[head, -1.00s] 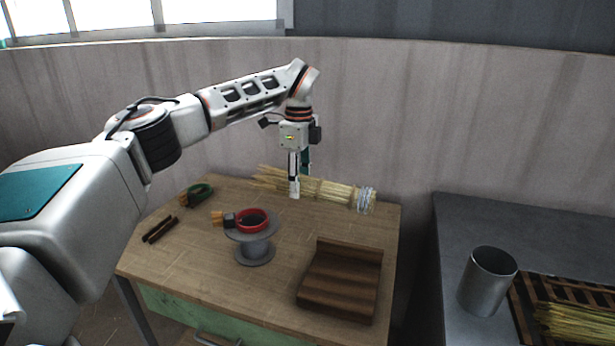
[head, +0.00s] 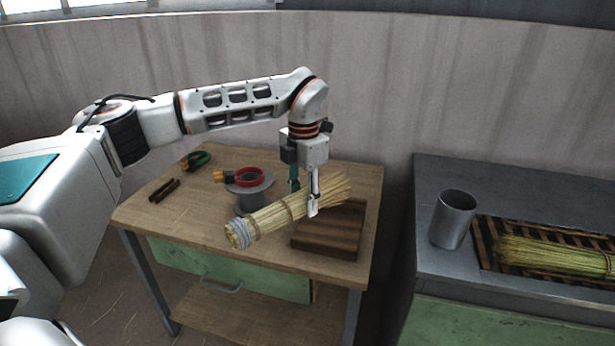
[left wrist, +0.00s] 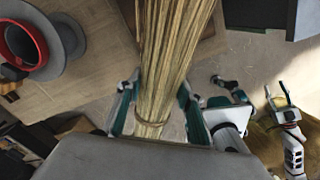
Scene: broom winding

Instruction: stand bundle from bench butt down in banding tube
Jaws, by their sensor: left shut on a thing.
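The straw bundle (head: 273,216) is held roughly level over the bench in the head view. Its grey-bound butt end (head: 240,233) points to the lower left and its loose ends to the upper right. My left gripper (head: 303,200) is shut around its middle from above. In the left wrist view the bundle (left wrist: 172,55) runs between the teal finger pads, with a tie band near them. The metal banding tube (head: 453,222) stands upright and apart on the grey counter at right. White arm parts at the right of the left wrist view may be my right arm; its jaw state is unclear.
A dark grooved wooden block (head: 328,236) sits on the wooden bench (head: 140,213) under the bundle. A spool stand (head: 250,190) with a red ring is beside it. A slatted tray (head: 484,243) with another bundle (head: 550,255) lies right of the tube. A gap separates bench and counter.

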